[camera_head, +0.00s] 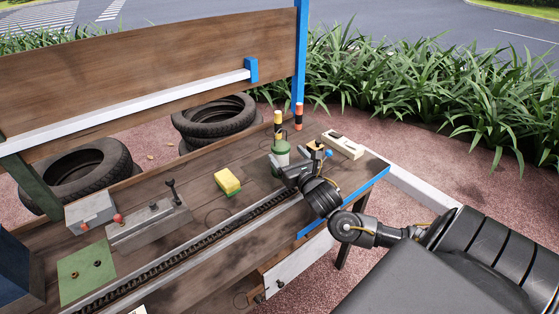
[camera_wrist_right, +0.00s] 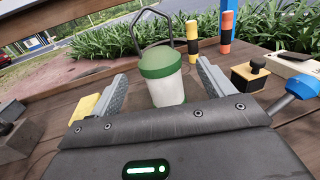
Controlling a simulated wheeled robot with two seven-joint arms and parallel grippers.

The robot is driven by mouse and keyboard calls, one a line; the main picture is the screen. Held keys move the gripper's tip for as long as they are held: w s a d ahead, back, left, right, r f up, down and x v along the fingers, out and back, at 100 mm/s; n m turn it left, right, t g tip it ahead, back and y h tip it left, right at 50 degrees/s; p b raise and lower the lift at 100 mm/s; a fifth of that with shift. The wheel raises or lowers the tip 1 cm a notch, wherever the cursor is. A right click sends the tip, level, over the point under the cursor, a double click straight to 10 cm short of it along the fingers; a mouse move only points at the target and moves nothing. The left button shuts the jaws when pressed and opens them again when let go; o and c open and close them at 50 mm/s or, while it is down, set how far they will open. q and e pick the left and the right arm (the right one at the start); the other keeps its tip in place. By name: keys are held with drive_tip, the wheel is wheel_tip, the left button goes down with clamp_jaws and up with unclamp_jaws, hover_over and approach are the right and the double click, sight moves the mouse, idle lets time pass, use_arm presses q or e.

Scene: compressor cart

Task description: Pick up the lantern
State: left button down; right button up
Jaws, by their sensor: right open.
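The lantern (camera_wrist_right: 162,75) has a green cap, a pale translucent body and a dark wire handle leaning behind it. It stands upright on the wooden bench. In the head view, the lantern (camera_head: 281,148) is near the bench's right end, partly hidden by my right gripper (camera_head: 287,171). In the right wrist view, the open fingers lie on either side of the lantern's body, with visible gaps. The lantern's lower part is hidden behind the gripper's housing. My left gripper is not in view.
Orange-and-dark and yellow-and-dark handled items (camera_head: 298,116) stand behind the lantern. A blue-ended tool (camera_wrist_right: 302,88) and a black-knobbed block (camera_wrist_right: 250,72) lie close on the right. A yellow sponge (camera_head: 228,182) sits left. A chain (camera_head: 205,240) runs along the bench front.

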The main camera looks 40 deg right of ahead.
sight(278, 144)
drive_tip(key=shift+w+d, duration=0.15)
drive_tip(key=shift+w, duration=0.5)
drive_tip(key=shift+w+f, duration=0.1)
drive_tip(key=shift+w, duration=0.25)
drive_tip(key=p+x, duration=0.1)
drive_tip(key=x, duration=0.3)
drive_tip(key=shift+w+d, duration=0.1)
drive_tip(key=shift+w, duration=0.35)
drive_tip(key=c, duration=1)
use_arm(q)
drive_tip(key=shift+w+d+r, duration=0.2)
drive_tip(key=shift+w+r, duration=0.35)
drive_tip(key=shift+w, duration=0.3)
use_arm(e)
drive_tip(key=c, duration=0.7)
